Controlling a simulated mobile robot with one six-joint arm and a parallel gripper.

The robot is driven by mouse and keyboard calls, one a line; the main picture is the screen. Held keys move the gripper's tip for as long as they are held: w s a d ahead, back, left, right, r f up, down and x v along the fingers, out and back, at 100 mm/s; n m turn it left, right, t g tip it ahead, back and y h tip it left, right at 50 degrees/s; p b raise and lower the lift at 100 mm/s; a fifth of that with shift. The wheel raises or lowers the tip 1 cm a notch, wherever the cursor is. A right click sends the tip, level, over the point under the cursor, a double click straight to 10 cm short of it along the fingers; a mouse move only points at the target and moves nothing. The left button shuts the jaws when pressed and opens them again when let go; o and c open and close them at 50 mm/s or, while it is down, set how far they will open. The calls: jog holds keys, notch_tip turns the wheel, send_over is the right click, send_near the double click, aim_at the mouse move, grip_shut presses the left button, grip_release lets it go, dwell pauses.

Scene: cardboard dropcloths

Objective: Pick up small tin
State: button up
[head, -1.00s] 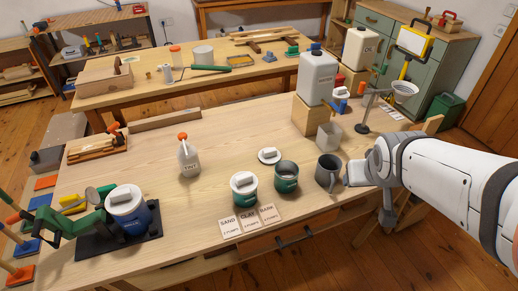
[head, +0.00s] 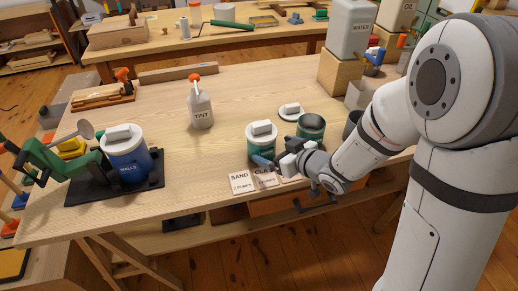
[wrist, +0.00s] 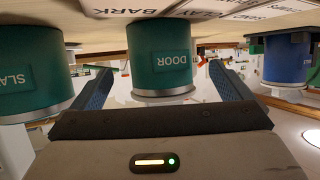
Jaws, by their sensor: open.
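A small green tin marked DOOR with a white lid and block handle (head: 262,138) stands upright on the wooden bench. The wrist view, which is upside down, shows this tin (wrist: 160,55) between my two blue fingers. My gripper (head: 276,156) is open at the tin's near right side, low over the bench, with a finger on either side in the wrist view (wrist: 158,72). I cannot tell whether the fingers touch it. A second green tin marked SLATE (head: 311,128), without a lid, stands just right; it also shows in the wrist view (wrist: 30,65).
A loose white lid (head: 290,110) lies behind the tins. Label cards (head: 240,180) lie in front. A blue WALLS tin (head: 127,160) stands on a black mat at left, a TINT bottle (head: 200,108) behind. The dark mug (head: 352,122) is partly hidden by my arm.

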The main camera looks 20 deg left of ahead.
aim_at(271, 150)
jog(key=x, duration=0.5)
jog(key=shift+s+a+f+b, duration=0.1)
jog(key=shift+f+b, duration=0.15)
jog(key=shift+b, duration=0.15)
jog(key=shift+c, duration=0.2)
jog(key=c, duration=1.3)
